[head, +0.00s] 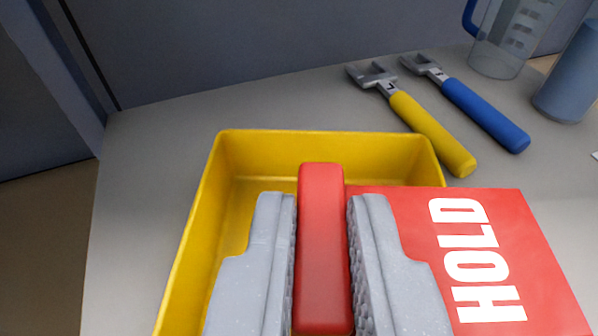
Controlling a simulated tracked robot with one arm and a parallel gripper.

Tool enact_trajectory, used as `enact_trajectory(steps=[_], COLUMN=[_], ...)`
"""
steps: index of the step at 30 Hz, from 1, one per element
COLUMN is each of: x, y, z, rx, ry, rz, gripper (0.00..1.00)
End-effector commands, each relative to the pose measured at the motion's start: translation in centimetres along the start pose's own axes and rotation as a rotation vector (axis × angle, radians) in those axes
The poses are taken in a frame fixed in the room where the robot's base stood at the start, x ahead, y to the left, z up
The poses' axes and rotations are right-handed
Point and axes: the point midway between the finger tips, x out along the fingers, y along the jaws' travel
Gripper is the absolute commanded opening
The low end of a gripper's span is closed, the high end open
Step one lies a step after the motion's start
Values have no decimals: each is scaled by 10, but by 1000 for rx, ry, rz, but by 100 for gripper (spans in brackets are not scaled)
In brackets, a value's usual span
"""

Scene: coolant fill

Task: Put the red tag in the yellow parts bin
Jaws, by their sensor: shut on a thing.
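The red tag (411,214) has a flat plate with white "HOLD" lettering and a thick red grip bar. My gripper (322,240) is shut on the grip bar, one grey jaw on each side. The yellow parts bin (205,205) stands on the grey bench below and behind the gripper. The grip bar appears over the bin, while the plate reaches past the bin's right wall and covers part of it. I cannot tell how high the tag is above the bin. The near part of the bin is hidden by the jaws.
A yellow-handled wrench (430,132) lies just behind the bin's right corner, with a blue-handled wrench (482,115) beside it. A clear measuring jug (508,40) and a blue-grey cylinder (572,80) stand at the back right. The bench (150,150) is bare left of the bin.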

Motion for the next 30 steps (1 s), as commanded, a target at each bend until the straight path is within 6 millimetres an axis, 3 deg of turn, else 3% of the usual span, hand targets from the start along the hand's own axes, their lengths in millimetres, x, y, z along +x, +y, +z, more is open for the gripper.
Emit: enact_trajectory(steps=[7, 15, 30], x=[14, 23, 25], y=[-2, -2, -3], z=[1, 31, 35], rx=[0, 0, 1], ry=[-2, -1, 0], rz=[0, 0, -1], gripper=[0, 0, 0])
